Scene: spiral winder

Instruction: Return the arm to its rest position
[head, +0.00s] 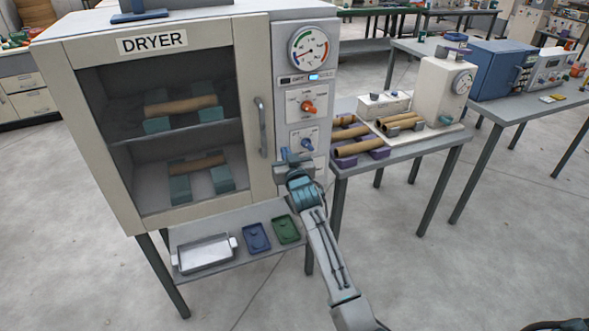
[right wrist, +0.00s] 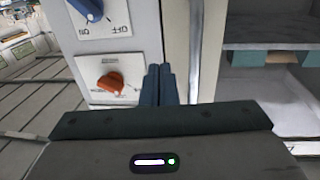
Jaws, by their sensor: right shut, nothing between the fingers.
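My right arm reaches up from the bottom of the head view. Its gripper (head: 292,157) is in front of the lower control panel of the dryer (head: 52,95). In the right wrist view the two blue fingers (right wrist: 158,86) are together with nothing between them. Beside them are an orange knob (right wrist: 110,82) and a blue knob (right wrist: 88,8); the fingers appear apart from both. In the head view the orange knob (head: 308,107) is above the blue knob (head: 306,144). My left gripper does not show.
The dryer door with its handle (head: 261,127) looks closed, with brown tubes on both shelves inside. A metal tray (head: 204,253), a blue tray (head: 257,238) and a green tray (head: 286,230) lie below. A side table (head: 425,145) with tubes and a white machine (head: 440,90) stands right.

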